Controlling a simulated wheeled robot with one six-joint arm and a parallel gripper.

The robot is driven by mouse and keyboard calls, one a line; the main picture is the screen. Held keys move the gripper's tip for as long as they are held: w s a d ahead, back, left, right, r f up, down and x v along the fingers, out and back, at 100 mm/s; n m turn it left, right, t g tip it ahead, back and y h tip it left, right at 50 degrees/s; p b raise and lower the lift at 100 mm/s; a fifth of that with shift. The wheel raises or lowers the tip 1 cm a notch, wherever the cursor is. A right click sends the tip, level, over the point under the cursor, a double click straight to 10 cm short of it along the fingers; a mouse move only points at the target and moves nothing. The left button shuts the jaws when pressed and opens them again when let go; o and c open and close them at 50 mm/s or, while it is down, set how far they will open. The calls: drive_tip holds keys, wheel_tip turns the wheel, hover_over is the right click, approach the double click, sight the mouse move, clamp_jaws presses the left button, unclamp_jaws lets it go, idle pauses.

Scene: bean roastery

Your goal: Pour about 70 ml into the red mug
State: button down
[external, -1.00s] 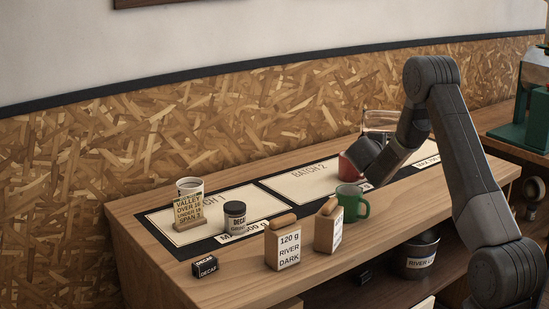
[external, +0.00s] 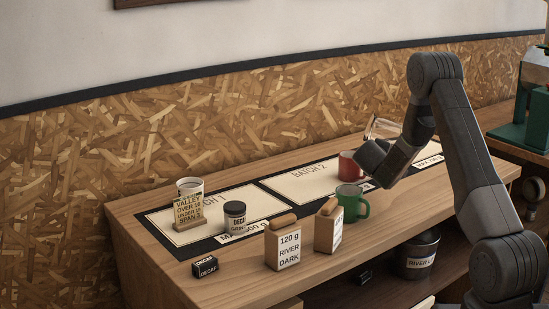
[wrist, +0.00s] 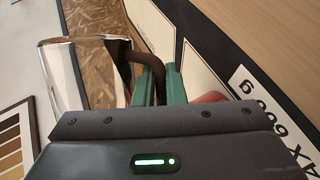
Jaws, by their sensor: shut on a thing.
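The red mug (external: 347,163) stands upright on the counter's dark-edged mat, just left of my wrist, which partly overlaps it. A bit of it shows at the right of the green fingers in the wrist view (wrist: 210,97). In the wrist view my gripper (wrist: 159,84) is shut on the dark handle of the jug (wrist: 72,72). In the external view the fingers are hidden behind the arm. I cannot tell the liquid level or see a stream.
A green mug (external: 351,202) stands in front of the red mug. The BATCH 2 panel (external: 300,183) has bare room.

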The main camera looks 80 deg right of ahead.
drive_tip(key=shift+w+r+m+t+b, duration=0.35)
drive_tip(key=shift+r+b, duration=0.2)
drive_tip(key=shift+b, duration=0.65)
drive_tip(key=shift+w+r+m+t+b, duration=0.3)
drive_tip(key=shift+r+b, duration=0.25)
drive_tip(key=shift+b, duration=0.65)
drive_tip(key=shift+w+b, duration=0.1)
drive_tip(key=shift+b, duration=0.6)
